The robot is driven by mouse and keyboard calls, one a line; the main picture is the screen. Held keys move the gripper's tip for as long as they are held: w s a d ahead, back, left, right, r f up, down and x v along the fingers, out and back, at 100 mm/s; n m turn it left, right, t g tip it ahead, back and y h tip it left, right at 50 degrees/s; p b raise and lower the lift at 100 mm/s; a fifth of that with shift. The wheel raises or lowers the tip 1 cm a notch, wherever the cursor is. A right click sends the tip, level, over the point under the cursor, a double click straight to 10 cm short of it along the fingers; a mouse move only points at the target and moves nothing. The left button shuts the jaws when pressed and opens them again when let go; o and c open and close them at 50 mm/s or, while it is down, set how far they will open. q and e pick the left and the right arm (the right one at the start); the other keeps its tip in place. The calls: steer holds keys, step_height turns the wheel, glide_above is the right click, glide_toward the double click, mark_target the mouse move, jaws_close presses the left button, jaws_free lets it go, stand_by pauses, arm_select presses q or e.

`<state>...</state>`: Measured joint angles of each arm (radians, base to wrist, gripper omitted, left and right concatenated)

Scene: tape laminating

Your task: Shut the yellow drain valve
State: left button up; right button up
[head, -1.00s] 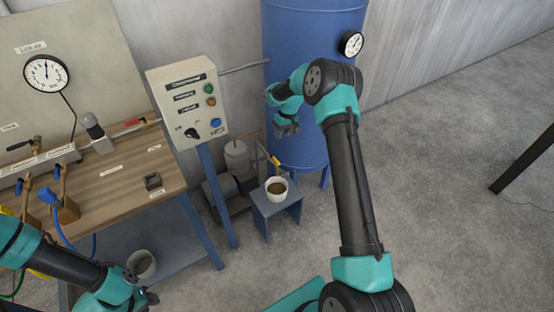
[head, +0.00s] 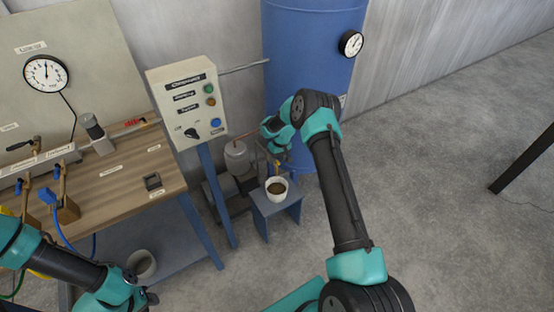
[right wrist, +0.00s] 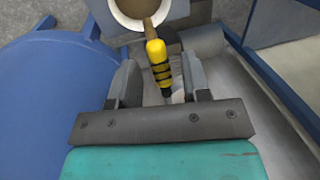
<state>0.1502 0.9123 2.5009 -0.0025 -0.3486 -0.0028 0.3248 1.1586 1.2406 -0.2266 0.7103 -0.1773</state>
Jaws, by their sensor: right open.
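The yellow drain valve handle (right wrist: 158,62), banded with black, shows in the right wrist view between the fingers of my right gripper (right wrist: 156,84). The fingers are open, with a gap on each side of the handle. In the head view my right gripper (head: 279,147) is low in front of the blue tank (head: 312,60), just above the white cup (head: 277,196), and largely hides the valve. My left gripper (head: 150,298) is at the lower left, away from the valve; its fingers are too small to read.
The cup holds brown liquid and stands on a small blue stool (head: 264,208) under the valve. A grey motor and pump (head: 236,158) sit left of it. A control box (head: 190,100) and wooden bench (head: 120,175) are further left. The floor at right is mostly clear.

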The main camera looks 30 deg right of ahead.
steer(key=shift+f, duration=0.1)
steer(key=shift+c, duration=0.3)
jaws_close()
